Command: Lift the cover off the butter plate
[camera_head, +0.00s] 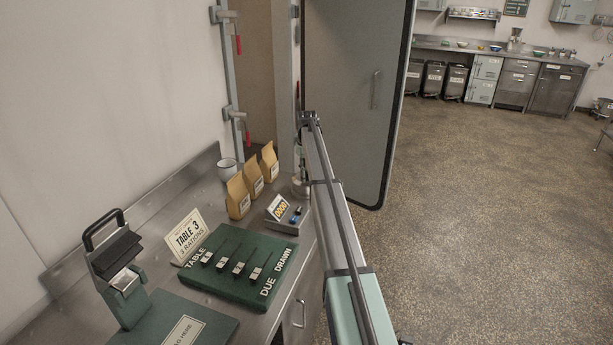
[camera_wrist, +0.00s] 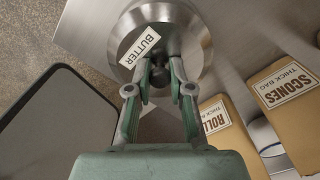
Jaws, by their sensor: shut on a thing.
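The round steel butter cover (camera_wrist: 192,38) shows at the top of the wrist view, with a white label reading BUTTER on it. My gripper (camera_wrist: 160,76) is shut on the dark knob of the cover. The fingers hide part of the knob and the cover's near side. In the head view, a small piece of shiny round metal (camera_head: 299,187) shows at the counter's right edge, largely hidden by my arm. The plate under the cover cannot be made out clearly, and I cannot tell whether the cover is resting or raised.
Paper bags marked ROLL (camera_wrist: 222,125) and SCONES (camera_wrist: 290,95) stand close by; a white mug (camera_head: 228,170) is behind the bags. A green board with sliders (camera_head: 215,290) and a counter device (camera_head: 290,213) lie nearer. An open grey door (camera_head: 345,90) stands beyond my arm.

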